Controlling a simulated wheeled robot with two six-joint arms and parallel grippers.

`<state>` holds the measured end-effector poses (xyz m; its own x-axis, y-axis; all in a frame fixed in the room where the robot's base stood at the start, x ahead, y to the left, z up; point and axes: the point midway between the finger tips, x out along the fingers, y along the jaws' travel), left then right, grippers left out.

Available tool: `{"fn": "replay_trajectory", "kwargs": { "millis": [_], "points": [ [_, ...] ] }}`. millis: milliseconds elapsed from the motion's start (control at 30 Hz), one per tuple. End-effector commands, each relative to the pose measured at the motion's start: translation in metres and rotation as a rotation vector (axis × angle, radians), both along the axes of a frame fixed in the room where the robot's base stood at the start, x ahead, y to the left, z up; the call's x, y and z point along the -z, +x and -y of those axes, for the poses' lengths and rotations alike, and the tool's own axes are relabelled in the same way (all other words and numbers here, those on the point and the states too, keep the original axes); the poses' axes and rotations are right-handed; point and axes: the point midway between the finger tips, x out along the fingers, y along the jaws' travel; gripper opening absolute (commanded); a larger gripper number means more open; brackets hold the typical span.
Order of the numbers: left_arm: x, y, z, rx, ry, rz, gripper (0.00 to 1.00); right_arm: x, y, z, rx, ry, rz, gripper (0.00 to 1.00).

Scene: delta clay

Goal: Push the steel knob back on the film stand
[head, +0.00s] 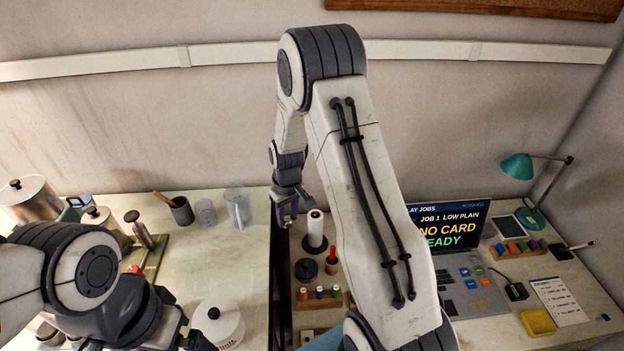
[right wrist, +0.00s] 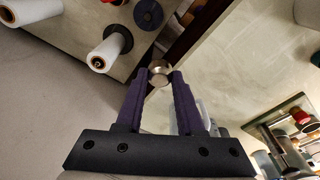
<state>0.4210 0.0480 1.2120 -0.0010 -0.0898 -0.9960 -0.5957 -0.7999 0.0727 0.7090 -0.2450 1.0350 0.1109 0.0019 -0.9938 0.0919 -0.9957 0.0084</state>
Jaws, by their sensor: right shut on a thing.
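My right gripper (head: 288,214) hangs over the gap between two counters, left of a white film roll. In the right wrist view, the right gripper (right wrist: 159,78) is shut on the steel knob (right wrist: 158,70), a small round metal piece between the fingertips. The film stand (head: 315,250) stands upright with a white film roll (head: 315,228) on it; that roll also shows in the right wrist view (right wrist: 105,52), apart from the knob. A second white roll (right wrist: 28,10) is cut off at that view's edge. My left gripper (head: 184,334) is low at left, its fingers mostly hidden.
A dark round lid (head: 306,269), a red-handled tool (head: 332,258) and a rack of small spools (head: 320,298) lie near the stand. A white canister (head: 218,322) and a measuring jug (head: 238,206) stand on the left counter. A screen (head: 450,226) stands at right.

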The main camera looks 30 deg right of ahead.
Motion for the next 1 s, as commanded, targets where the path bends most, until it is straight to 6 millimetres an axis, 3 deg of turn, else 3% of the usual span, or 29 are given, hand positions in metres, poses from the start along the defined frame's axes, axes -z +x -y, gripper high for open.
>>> {"fn": "replay_trajectory", "kwargs": {
  "millis": [33, 200, 400, 667, 1000],
  "points": [
    [-0.013, 0.0, 0.0, 0.001, 0.0, 0.0, 1.0, -0.003, 0.016, 0.022, -0.019, 0.001, -0.003, 0.0],
    [-0.028, 0.0, 0.0, 0.004, 0.0, 0.0, 1.0, 0.003, 0.05, 0.081, -0.117, 0.006, -0.006, 0.0],
    [-0.035, 0.0, 0.0, 0.006, 0.0, 0.001, 1.0, 0.008, 0.064, 0.124, -0.186, 0.01, 0.004, 0.0],
    [-0.03, 0.0, 0.0, 0.005, 0.0, 0.0, 1.0, 0.018, 0.065, 0.131, -0.198, 0.011, 0.004, 0.0],
    [-0.014, 0.0, 0.0, 0.003, 0.0, 0.0, 1.0, 0.048, 0.065, 0.131, -0.196, 0.011, 0.004, 0.0]
  ]
}}
